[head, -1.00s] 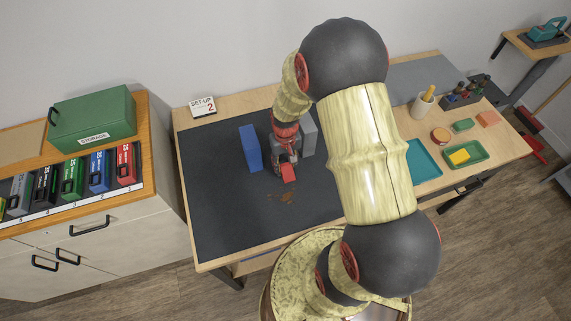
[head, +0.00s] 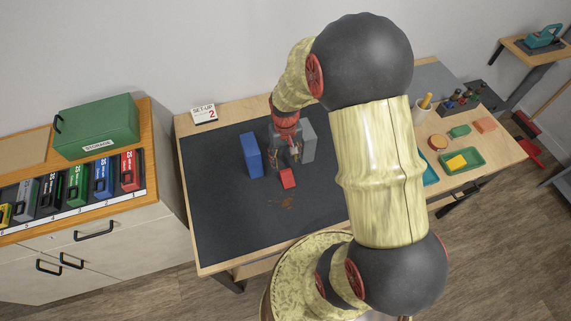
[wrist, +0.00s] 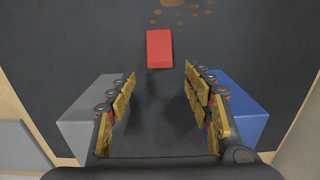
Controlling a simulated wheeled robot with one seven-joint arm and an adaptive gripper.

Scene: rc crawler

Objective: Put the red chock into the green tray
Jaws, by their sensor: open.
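The red chock (head: 288,178) lies on the dark mat, in front of my gripper (head: 292,158) in the head view. In the wrist view the red chock (wrist: 159,48) sits beyond the fingertips, roughly centred between them. My gripper (wrist: 160,76) is open and empty, with its two fingers apart and bare mat showing between them. The green tray (head: 479,164) is on the right part of the bench, with a yellow block (head: 457,161) in it.
A blue block (head: 251,156) and a grey block (head: 308,142) stand on either side of my gripper. Brown spots (head: 287,202) mark the mat before the chock. A teal tray (head: 430,177) is mostly hidden behind my arm. A cup (head: 421,112) stands behind the trays.

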